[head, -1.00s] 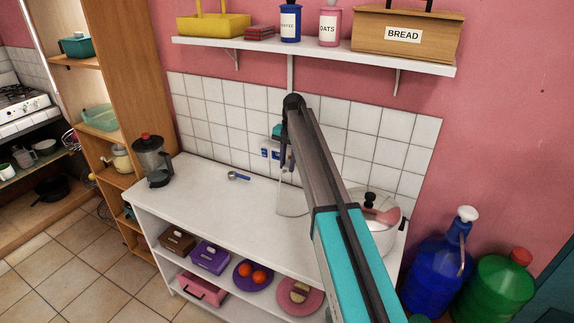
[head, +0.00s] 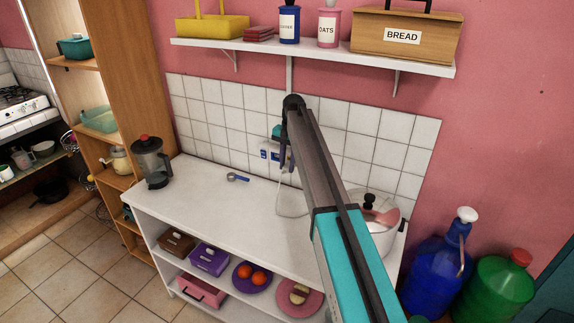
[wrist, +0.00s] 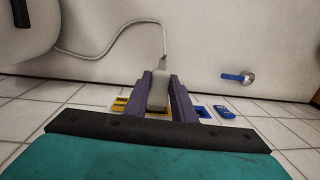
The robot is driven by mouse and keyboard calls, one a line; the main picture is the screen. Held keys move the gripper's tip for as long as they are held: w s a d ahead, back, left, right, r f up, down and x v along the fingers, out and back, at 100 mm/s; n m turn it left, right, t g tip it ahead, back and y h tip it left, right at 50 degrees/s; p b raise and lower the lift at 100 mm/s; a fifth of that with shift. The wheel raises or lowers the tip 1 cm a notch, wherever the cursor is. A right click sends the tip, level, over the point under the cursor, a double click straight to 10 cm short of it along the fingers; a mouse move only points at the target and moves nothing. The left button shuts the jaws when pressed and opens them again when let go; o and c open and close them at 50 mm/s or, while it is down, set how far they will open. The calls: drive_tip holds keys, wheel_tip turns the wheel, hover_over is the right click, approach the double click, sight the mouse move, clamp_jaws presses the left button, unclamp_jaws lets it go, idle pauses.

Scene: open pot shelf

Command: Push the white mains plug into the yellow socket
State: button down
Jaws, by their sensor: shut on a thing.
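My gripper (wrist: 165,92) is shut on the white mains plug (wrist: 159,86), which sits between its two purple fingers close to the tiled wall. The plug's grey-white cable (wrist: 110,46) trails away over the counter. The yellow socket (wrist: 156,116) shows as a little yellow at the wall, directly beyond the plug and between the fingers. The plug's front end is hidden, so I cannot tell whether its pins are in the socket. In the head view my arm hides the yellow socket, and my gripper (head: 284,157) is against the tiles.
A separate yellow fitting (wrist: 120,104) is left of the fingers; a blue frame (wrist: 203,112) and blue fitting (wrist: 224,112) are right. On the counter (head: 215,205) are a blue-handled spoon (head: 237,177), a blender (head: 151,163) and a lidded pot (head: 385,236). A shelf (head: 330,54) hangs above.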

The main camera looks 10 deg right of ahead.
drive_tip(key=shift+w+d, duration=0.45)
drive_tip(key=shift+w, duration=0.15)
idle(0.7)
drive_tip(key=c, duration=0.8)
unclamp_jaws()
drive_tip(key=shift+o, duration=0.2)
drive_tip(key=shift+r, duration=0.15)
drive_tip(key=shift+s+d+r+p, duration=0.15)
drive_tip(key=shift+r+p, duration=0.9)
drive_tip(key=shift+r, duration=0.75)
drive_tip(key=shift+d+r+p, duration=0.1)
drive_tip(key=shift+r+p, duration=0.9)
drive_tip(key=shift+r, duration=0.8)
